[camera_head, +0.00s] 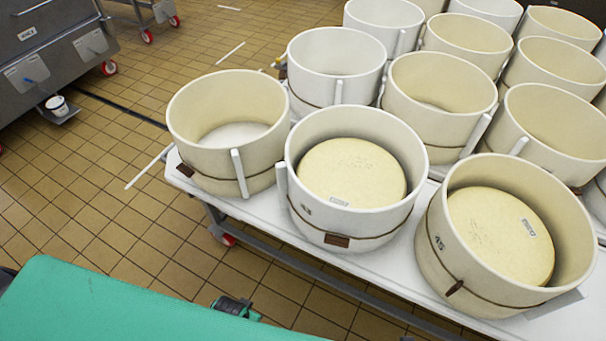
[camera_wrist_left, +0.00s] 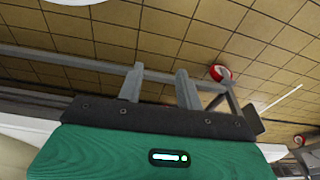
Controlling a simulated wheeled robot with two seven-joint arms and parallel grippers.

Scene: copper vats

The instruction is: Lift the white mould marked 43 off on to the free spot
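The white mould (camera_head: 300,226) at the front middle of the table is a round, open tub with a yellowish cheese (camera_head: 345,170) inside. A dark mark on its left side, partly legible, looks like 43. It has a strap round it, with a brown tag in front. It stands upright, and no gripper touches it. My left gripper (camera_wrist_left: 158,88) shows in the left wrist view; its two grey fingers are apart with nothing between them. My right gripper is in neither view. I cannot make out a clear free spot.
A cream mould marked 45 (camera_head: 436,262) with cheese stands close on the right. An empty cream mould (camera_head: 200,155) stands at the left. Several more moulds crowd behind. The white table (camera_head: 262,206) has a narrow bare front edge. Tiled floor (camera_head: 120,180) lies open at left.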

